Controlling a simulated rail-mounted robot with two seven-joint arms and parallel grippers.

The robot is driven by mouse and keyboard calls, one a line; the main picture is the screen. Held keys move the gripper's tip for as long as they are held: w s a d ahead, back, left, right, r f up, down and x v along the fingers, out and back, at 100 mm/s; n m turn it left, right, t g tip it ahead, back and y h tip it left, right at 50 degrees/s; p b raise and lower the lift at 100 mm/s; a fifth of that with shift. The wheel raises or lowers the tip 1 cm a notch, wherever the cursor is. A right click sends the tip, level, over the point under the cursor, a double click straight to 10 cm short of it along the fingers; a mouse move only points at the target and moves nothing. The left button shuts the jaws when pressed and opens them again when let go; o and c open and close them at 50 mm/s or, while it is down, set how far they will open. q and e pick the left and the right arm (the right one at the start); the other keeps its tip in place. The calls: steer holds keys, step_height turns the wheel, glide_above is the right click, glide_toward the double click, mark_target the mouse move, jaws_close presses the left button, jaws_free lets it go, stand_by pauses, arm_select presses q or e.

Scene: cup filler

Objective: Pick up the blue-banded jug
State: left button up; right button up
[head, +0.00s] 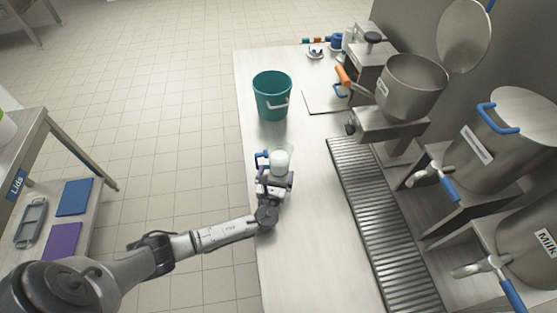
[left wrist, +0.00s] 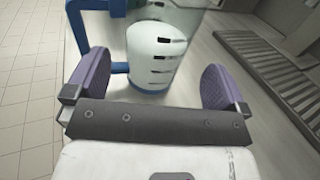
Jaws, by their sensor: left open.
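The blue-banded jug (head: 281,160) stands on the pale counter, partly hidden behind my left gripper (head: 275,175). In the left wrist view the jug (left wrist: 152,55) is clear and whitish, with dark measuring marks, a blue band at its foot and a blue handle on its left side. Its top is cut off there. My left gripper is open, with one purple finger pad on each side of the jug, the left one close to the handle. A gap shows between the jug and the right pad. My right gripper is not in view.
A teal bucket (head: 272,97) stands behind the jug on the counter (head: 303,235). A ribbed drain grate (head: 385,227) runs along the right, beside steel urns with blue-handled taps, one labelled Milk (head: 535,240). The counter in front of the gripper is clear. A shelf labelled Lids (head: 17,183) is left.

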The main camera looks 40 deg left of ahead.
mark_target(282, 142)
arm_select(q)
steer(key=shift+x, duration=3)
steer(key=shift+a+r, duration=0.15)
steer(key=shift+c, duration=0.4)
steer(key=c, duration=0.8)
steer(key=shift+c, duration=0.2)
steer(key=shift+r, duration=0.15)
steer(key=shift+r, duration=0.55)
step_height(282, 142, up, 3)
steer(key=shift+f+p, duration=0.1)
steer(key=shift+p, duration=0.45)
steer(key=d+r, duration=0.7)
steer(key=d, duration=0.4)
steer(key=shift+d+p, duration=0.4)
steer(key=shift+p, duration=0.05)
